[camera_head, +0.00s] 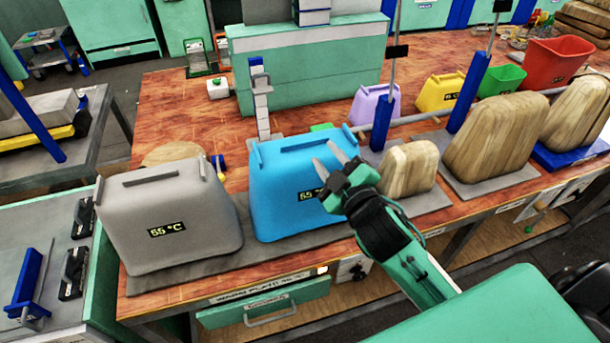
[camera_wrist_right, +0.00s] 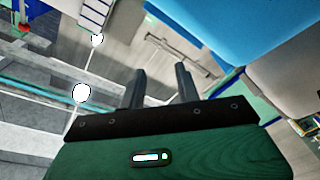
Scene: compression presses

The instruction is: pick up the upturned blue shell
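The upturned blue shell (camera_head: 290,185) stands on a grey mat at the front of the wooden bench, with a temperature display on its front face. My right gripper (camera_head: 333,158) is in front of its right side in the head view, with its two fingers apart and nothing between them. In the right wrist view the fingers (camera_wrist_right: 160,88) are also apart and empty, and the blue shell (camera_wrist_right: 205,28) shows at the upper right. Whether the gripper touches the shell cannot be told. My left gripper does not show.
A grey shell (camera_head: 165,215) stands just left of the blue one. Wooden forms (camera_head: 408,168) stand to the right. Blue posts (camera_head: 385,115) rise behind. Purple (camera_head: 375,103) and yellow (camera_head: 440,92) shells and green and red bins (camera_head: 555,62) stand further back. A drawer front (camera_head: 265,305) is below.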

